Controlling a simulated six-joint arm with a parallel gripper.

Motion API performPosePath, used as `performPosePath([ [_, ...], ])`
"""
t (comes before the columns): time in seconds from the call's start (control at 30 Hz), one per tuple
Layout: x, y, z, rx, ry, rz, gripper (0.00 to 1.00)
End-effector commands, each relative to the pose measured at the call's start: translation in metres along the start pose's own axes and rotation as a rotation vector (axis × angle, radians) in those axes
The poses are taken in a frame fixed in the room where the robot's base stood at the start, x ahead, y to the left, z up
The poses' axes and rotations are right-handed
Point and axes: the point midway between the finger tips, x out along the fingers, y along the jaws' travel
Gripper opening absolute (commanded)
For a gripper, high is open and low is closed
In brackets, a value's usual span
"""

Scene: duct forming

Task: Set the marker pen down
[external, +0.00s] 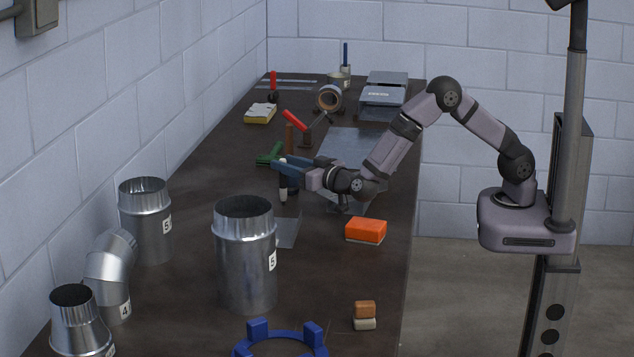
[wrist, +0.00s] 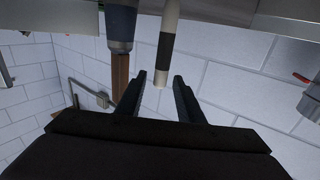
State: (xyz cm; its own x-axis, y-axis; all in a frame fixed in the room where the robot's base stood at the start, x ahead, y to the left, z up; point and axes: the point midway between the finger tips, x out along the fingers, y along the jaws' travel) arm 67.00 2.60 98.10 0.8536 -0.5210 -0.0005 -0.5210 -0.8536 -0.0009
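The marker pen (external: 283,183), pale with a dark band, stands about upright at the fingertips in the external view. In the wrist view the pen (wrist: 166,45) comes down from the top, and its lower end lies between the two finger outlines with a gap on both sides. My gripper (external: 285,168) is level and low over the bench, pointing left. In the wrist view my gripper (wrist: 160,76) has its fingers apart, and neither visibly touches the pen. Whether the pen's foot rests on the bench is hard to tell.
A large duct pipe (external: 246,262) stands in front of my gripper, with more duct pieces at left. An orange block (external: 366,230) lies to the right. A green tool (external: 270,153) and a red-handled tool (external: 294,120) are behind. A metal sheet (external: 350,147) lies under my arm.

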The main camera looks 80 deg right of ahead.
Motion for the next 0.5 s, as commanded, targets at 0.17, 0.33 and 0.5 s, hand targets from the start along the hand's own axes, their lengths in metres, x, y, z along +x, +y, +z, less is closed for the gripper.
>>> performPosePath([
  [0.17, -0.016, 0.000, 0.000, 0.000, 0.000, -0.001, 0.34],
  [0.33, -0.020, 0.000, 0.000, 0.001, 0.000, 0.000, 0.34],
  [0.5, -0.020, 0.000, 0.000, 0.000, 0.000, 0.000, 0.34],
])
